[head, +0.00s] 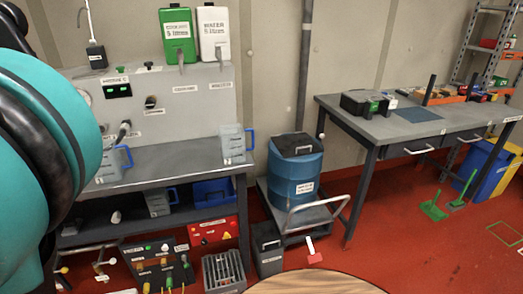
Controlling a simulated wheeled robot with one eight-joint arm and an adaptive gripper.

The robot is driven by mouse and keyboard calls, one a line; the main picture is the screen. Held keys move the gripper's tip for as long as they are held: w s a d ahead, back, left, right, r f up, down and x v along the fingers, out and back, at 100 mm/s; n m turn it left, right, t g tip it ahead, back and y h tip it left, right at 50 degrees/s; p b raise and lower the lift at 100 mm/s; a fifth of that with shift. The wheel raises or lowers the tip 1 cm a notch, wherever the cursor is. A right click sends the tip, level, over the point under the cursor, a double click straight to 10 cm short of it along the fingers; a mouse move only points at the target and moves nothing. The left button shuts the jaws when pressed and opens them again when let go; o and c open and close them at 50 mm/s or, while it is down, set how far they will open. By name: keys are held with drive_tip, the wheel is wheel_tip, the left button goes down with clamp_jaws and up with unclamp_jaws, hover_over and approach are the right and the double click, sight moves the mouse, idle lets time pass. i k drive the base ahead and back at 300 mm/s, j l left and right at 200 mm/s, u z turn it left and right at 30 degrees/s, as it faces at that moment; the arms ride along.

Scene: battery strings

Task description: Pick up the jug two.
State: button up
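Several clear jugs with blue handles are in the head view. One jug (234,146) stands upright at the right end of the grey bench top. A second jug (109,166) stands on the bench top further left, partly beside my teal and black arm. A third jug (158,203) stands on the lower shelf below the bench. Their labels are too small to read, so I cannot tell which one is jug two. My gripper is not visible; only large arm parts of mine fill the left edge.
The bench (180,163) has bare room between the two upper jugs. A blue drum (297,178) sits on a trolley (318,212) to its right. A workbench (400,122) stands further right. A round wooden top (315,283) is in the near foreground. Red floor lies open at right.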

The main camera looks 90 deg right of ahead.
sight(233, 149)
drive_tip(key=z, duration=3.15)
